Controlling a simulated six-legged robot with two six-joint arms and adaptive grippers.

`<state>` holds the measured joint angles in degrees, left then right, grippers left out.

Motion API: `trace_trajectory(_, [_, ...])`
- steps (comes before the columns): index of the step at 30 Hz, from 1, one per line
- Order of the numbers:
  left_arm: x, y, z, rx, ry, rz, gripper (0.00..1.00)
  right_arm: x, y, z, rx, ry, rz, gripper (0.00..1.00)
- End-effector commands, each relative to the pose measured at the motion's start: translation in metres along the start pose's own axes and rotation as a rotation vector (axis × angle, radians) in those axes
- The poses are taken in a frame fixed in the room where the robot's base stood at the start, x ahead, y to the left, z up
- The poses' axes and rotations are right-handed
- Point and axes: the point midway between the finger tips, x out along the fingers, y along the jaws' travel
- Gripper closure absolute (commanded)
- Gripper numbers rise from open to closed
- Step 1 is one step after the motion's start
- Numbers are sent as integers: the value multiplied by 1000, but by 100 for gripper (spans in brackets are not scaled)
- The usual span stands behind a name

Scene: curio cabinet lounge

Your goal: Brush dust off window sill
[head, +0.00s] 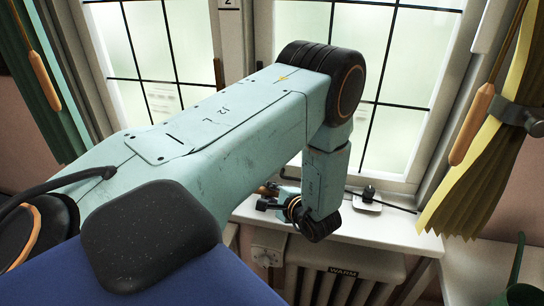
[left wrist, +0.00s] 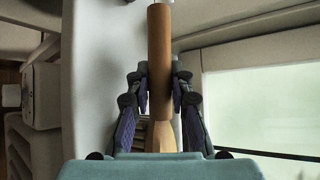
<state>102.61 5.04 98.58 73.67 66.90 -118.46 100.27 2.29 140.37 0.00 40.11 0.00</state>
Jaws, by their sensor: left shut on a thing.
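The white window sill (head: 390,232) runs below the window in the head view; it seems to be the pale strip (left wrist: 88,110) in the left wrist view. My left gripper (left wrist: 160,82) is shut around a brown wooden handle (left wrist: 159,45), apparently the brush's. A paler wooden piece (left wrist: 160,138) shows behind its lower end. In the head view my left gripper (head: 272,199) is small and partly hidden by my arm, over the sill. I cannot make out bristles or dust, nor whether the brush touches the sill. My right gripper is not in view.
A small white device with a black knob (head: 367,201) and a dark cable sit on the sill right of my gripper. A radiator (head: 345,262) stands below. A yellow curtain (head: 480,180) hangs at the right, a green one (head: 35,90) at the left.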

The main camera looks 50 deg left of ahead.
Motion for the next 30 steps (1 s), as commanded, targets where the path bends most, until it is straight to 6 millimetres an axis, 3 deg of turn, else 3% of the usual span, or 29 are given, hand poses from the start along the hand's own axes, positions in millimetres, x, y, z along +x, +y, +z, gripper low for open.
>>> trace_trajectory(21, [-27, 26, 25, 11, -2, 12, 100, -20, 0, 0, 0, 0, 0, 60])
trace_trajectory(30, [-22, 26, 33, 9, -5, 12, 100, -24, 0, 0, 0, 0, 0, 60])
